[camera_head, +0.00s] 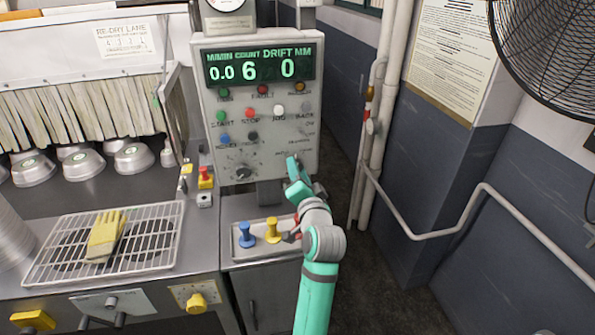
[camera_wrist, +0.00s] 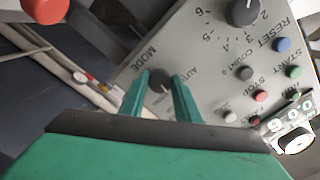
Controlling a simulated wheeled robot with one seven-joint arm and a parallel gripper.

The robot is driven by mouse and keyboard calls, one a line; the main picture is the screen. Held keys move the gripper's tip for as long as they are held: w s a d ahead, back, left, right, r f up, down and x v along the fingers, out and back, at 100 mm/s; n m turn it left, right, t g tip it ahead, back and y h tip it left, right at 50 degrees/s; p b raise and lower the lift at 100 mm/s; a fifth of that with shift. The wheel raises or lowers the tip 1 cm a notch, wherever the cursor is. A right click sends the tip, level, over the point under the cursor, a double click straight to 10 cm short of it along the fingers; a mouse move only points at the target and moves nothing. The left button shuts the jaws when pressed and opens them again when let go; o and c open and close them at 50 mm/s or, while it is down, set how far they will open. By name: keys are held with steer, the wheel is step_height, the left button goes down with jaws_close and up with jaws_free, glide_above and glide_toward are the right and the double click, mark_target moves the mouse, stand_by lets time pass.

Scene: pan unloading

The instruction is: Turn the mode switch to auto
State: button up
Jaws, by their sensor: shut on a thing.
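The mode switch (camera_wrist: 160,81) is a small dark round knob on the grey control panel (camera_head: 212,130), between the words MODE and AUTO in the wrist view. My green gripper (camera_wrist: 161,78) has one finger on each side of the knob and is shut on it. In the head view my gripper (camera_head: 293,163) is at the panel's lower right and hides the knob. I cannot tell which way the knob's pointer faces.
A larger dial (camera_head: 243,172) and several coloured buttons share the panel. Below stand a blue peg (camera_head: 246,236) and a yellow peg (camera_head: 272,231). A wire rack (camera_head: 150,262) with a yellow glove lies left. Pipes (camera_head: 381,110) run close on the right.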

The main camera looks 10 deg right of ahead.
steer(key=n, duration=1)
steer(key=shift+n, duration=0.3)
stand_by(0.4)
steer(key=o, duration=1)
steer(key=s, duration=1.1)
